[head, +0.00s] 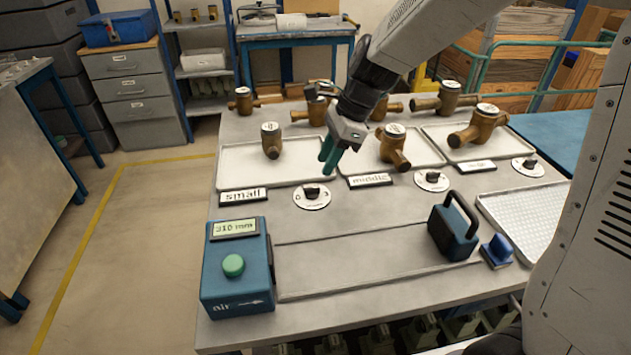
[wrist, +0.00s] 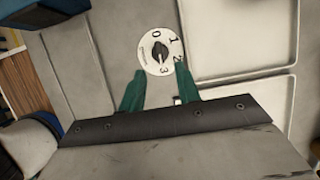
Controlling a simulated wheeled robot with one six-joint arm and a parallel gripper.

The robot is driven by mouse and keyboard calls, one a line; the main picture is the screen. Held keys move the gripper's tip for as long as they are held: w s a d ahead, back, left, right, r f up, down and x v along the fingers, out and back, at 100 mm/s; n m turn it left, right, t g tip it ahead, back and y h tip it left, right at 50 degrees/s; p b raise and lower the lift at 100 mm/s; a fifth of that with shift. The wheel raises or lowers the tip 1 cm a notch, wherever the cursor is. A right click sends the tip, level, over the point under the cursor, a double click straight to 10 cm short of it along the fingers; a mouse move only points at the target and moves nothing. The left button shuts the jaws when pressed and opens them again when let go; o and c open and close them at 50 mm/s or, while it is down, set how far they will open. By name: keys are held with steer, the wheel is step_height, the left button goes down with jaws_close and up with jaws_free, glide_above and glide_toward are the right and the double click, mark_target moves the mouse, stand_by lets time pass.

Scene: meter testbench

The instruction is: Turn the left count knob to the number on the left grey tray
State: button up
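In the wrist view the dial (wrist: 148,63) shows 0, 1, 2 and 3; which number the knob points to is too small to tell surely. The left grey tray (head: 235,174) lies behind the label. One upright brass meter (head: 271,140) stands on it. My gripper (head: 328,160) has green fingers and hangs above and behind the knob. In the wrist view its fingers (wrist: 160,72) are apart and empty, with the dial just beyond their tips.
Middle (head: 432,181) and right (head: 529,167) dials stand along the trays. Brass meters stand on the middle and right trays, others behind. A blue box (head: 237,285) with a green button and "310 mm" display is front left. A dark blue handled block (head: 453,232) is front right.

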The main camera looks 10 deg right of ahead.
mark_target(313, 188)
steer(key=x, duration=0.7)
steer(key=shift+s, duration=0.1)
jaws_close()
